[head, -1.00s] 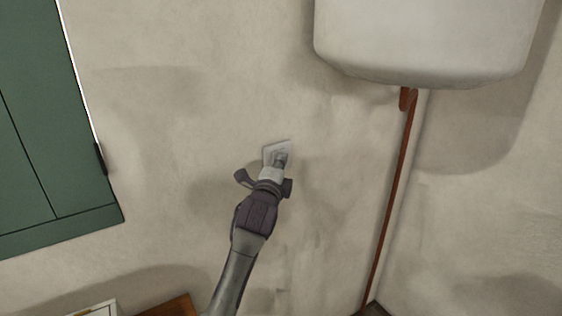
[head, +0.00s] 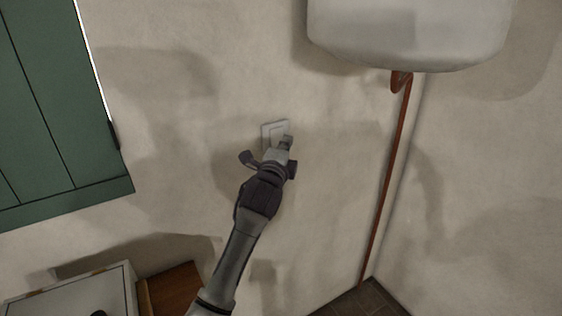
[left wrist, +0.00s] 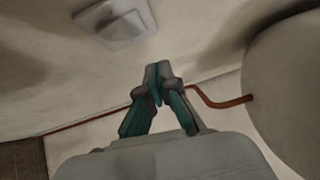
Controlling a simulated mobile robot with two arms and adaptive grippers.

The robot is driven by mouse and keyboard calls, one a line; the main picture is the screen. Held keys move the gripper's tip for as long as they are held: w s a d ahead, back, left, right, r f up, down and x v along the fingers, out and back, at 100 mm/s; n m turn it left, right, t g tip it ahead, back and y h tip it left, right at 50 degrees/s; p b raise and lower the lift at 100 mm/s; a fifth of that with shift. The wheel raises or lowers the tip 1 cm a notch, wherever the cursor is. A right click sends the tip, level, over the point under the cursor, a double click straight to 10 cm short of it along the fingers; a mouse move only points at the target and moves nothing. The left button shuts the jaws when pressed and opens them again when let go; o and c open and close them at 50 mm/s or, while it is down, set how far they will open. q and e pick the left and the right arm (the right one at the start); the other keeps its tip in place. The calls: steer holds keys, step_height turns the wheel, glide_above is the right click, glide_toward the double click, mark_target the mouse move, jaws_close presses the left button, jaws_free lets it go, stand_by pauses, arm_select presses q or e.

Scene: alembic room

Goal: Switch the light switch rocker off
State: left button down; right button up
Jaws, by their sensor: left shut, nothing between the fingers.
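The light switch (head: 269,130) is a small pale square plate with a rocker on the beige wall, in the middle of the head view. It also shows at the upper left of the left wrist view (left wrist: 112,22). My left gripper (head: 287,141) is shut and empty in front of the wall, overlapping the lower right part of the switch in the head view. In the left wrist view its closed fingertips (left wrist: 157,70) are apart from the plate, below and right of it. Which way the rocker is tipped I cannot tell. My right gripper is out of view.
A white rounded tank (head: 408,35) hangs on the wall at upper right, with a copper pipe (head: 388,170) running down from it. A green shutter or door (head: 60,110) is at the left. A white box-like unit (head: 75,290) and a wooden piece (head: 172,290) stand at lower left.

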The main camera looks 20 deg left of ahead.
arm_select(q)
steer(key=s+a+b, duration=0.1)
steer(key=s+b, duration=0.1)
steer(key=s, duration=0.5)
steer(key=shift+s, duration=0.25)
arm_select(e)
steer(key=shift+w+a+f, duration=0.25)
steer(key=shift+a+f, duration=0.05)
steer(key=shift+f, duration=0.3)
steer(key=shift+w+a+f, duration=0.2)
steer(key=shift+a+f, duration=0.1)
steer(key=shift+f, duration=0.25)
arm_select(q)
steer(key=shift+f, duration=0.1)
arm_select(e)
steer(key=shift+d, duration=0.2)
